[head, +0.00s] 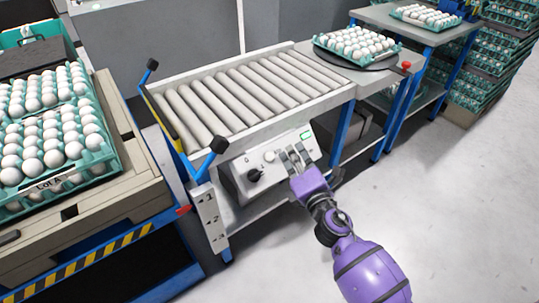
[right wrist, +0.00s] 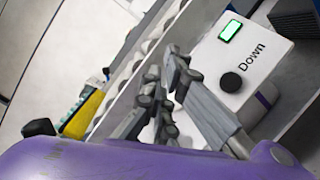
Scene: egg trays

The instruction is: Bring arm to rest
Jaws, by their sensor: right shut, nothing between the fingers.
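My right arm, purple, comes in from the bottom right of the head view. Its right gripper (head: 292,157) is in front of the control box (head: 238,180) under the roller conveyor. In the right wrist view the grey fingers (right wrist: 165,85) are together with nothing held between them. The wrist view also shows the white box face (right wrist: 265,65) with the word "Down", a dark round knob (right wrist: 231,82) and a lit green display (right wrist: 231,31). Whether the fingers touch the box cannot be told. My left gripper is in neither view.
The roller conveyor (head: 240,95) stands behind the gripper. An egg tray (head: 318,42) sits at its right end. A cart with egg trays (head: 112,165) stands at left. More stacked trays (head: 478,68) are at far right. The floor (head: 460,200) at right is clear.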

